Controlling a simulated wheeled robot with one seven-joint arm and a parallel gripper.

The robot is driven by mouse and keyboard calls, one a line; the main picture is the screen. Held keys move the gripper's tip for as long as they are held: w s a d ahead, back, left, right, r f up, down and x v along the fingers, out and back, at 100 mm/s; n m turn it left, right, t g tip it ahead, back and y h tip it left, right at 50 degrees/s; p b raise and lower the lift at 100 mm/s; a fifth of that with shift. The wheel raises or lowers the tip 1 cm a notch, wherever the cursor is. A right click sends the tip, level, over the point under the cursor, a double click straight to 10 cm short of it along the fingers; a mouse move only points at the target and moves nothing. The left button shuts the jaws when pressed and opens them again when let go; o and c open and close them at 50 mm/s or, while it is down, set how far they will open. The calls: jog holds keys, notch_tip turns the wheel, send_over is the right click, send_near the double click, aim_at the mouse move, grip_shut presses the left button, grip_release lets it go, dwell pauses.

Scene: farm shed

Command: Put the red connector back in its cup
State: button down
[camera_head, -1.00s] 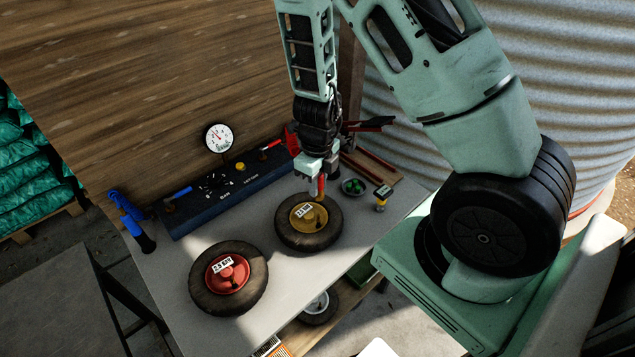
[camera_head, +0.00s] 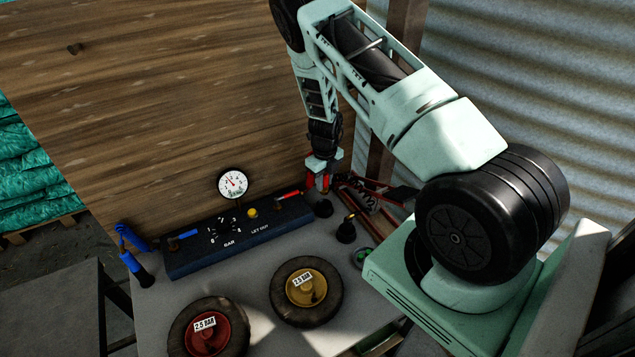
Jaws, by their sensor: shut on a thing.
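My gripper (camera_head: 320,179) points down at the back right of the bench, shut on the red connector (camera_head: 324,184). The connector looks roughly upright, and its upper part is partly hidden by the jaws. A black cup (camera_head: 324,208) stands directly below it on the bench. I cannot tell whether the connector's lower end is inside the cup or just above it.
A dark panel (camera_head: 235,240) with a dial gauge (camera_head: 232,184) runs along the wooden wall. A yellow-topped black cup (camera_head: 346,230) stands close by. Yellow-hubbed (camera_head: 322,313) and red-hubbed (camera_head: 236,338) wheels lie at the front.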

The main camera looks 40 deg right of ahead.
jog(key=shift+w+d+f, duration=0.25)
jog(key=shift+w+d, duration=0.05)
jog(key=b, duration=0.4)
send_over(324, 200)
jog(key=s+a, duration=0.1)
jog(key=a, duration=0.1)
jog(key=shift+s+d+f, duration=0.1)
jog(key=shift+f, duration=1.05)
jog(key=shift+s+d+f, duration=0.1)
jog(key=shift+f, duration=1.05)
jog(key=shift+f+b, duration=1.25)
jog(key=shift+f, duration=0.6)
jog(key=shift+s+f, duration=0.2)
jog(key=shift+f, duration=0.15)
jog(key=c, duration=1.3)
grip_release()
jog(key=shift+a+b, duration=0.1)
jog(key=shift+b, duration=0.2)
jog(key=shift+c, duration=0.9)
